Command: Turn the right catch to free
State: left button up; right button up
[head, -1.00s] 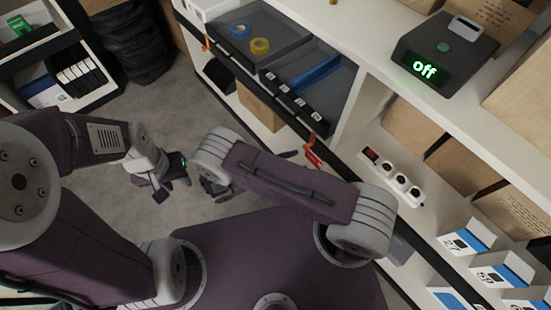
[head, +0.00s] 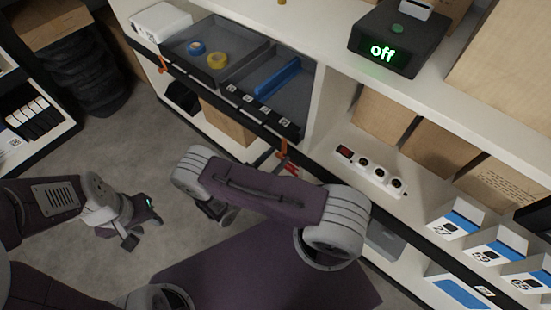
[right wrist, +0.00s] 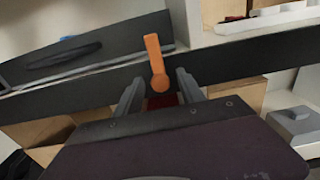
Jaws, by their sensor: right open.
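The right catch (head: 283,148) is a small orange lever on the dark front edge of the shelf, below the right end of the tray. In the right wrist view the catch (right wrist: 154,58) stands nearly upright, its round pivot end low and its arm pointing up, tilted slightly left. My right gripper (right wrist: 160,82) is open, with one finger on each side of the catch's lower end; I cannot tell whether they touch it. In the head view my own arm partly hides this gripper. My left gripper (head: 146,222) hangs over the floor, its fingers apart and empty.
A grey tray (head: 308,85) holds a blue bar and rolls of tape (head: 217,61). Another orange catch (head: 163,70) is at its left end. A power strip (head: 370,170), numbered boxes (head: 455,222) and a black device (head: 400,40) reading "off" stand right.

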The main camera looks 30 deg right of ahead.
jog(key=shift+c, duration=0.4)
grip_shut()
jog(key=m+p, duration=0.1)
jog(key=m, duration=0.2)
jog(key=shift+r+m, duration=0.1)
jog(key=shift+m, duration=0.3)
jog(key=m+p, duration=0.2)
jog(key=m, duration=0.3)
jog(key=shift+s+m, duration=0.1)
jog(key=shift+m, duration=0.2)
jog(key=m+p, duration=0.1)
jog(key=m, duration=0.3)
jog(key=shift+f+m+p, duration=0.15)
jog(key=shift+m+p, duration=0.15)
jog(key=shift+m, duration=0.8)
jog(key=shift+f+m+p, duration=0.1)
jog(key=shift+m+p, duration=0.15)
jog(key=shift+m, duration=0.85)
